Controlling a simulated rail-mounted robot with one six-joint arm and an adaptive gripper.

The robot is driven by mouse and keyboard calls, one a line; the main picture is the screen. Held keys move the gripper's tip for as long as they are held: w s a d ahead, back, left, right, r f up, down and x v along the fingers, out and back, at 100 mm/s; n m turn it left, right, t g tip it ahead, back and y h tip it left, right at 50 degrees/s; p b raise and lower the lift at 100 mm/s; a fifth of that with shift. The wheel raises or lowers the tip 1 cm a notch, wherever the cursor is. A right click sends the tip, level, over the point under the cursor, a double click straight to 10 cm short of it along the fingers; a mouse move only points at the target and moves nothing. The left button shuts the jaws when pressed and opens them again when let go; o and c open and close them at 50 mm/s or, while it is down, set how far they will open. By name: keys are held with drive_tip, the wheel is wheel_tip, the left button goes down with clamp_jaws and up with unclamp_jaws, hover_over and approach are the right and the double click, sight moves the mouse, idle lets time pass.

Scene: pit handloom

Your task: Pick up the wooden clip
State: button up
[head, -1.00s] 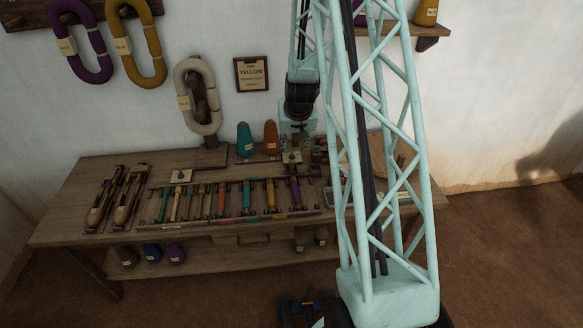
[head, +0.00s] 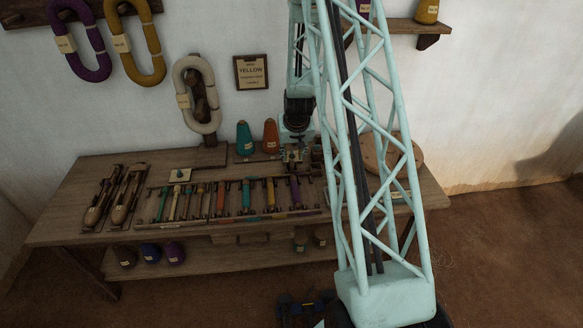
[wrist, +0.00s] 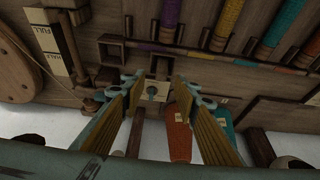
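My gripper (wrist: 152,88) is open in the wrist view, its two tan-padded fingers pointing down at the bench's back edge. Between and beyond the fingertips lies a small pale square plate (wrist: 145,86) with a dark round piece on it. I cannot tell surely whether this piece is the wooden clip. Nothing is clearly held. In the head view my gripper (head: 294,145) is low over the bench, just right of the orange cone, and partly hides the spot below it.
The wooden bench (head: 60,228) carries shuttles (head: 125,197) and a rack of coloured bobbins (head: 246,194). An orange cone (wrist: 180,132) and a teal cone (wrist: 222,116) stand close beside my fingers. A round wooden disc (head: 408,152) is at right. The wall is close behind.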

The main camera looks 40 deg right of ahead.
sight(292, 160)
drive_tip(key=shift+w+f, duration=0.1)
drive_tip(key=shift+f, duration=0.2)
drive_tip(key=shift+f, duration=0.1)
drive_tip(key=shift+b+x, duration=0.75)
drive_tip(key=shift+x, duration=1.75)
drive_tip(key=shift+c, duration=0.3)
drive_tip(key=c, duration=0.7)
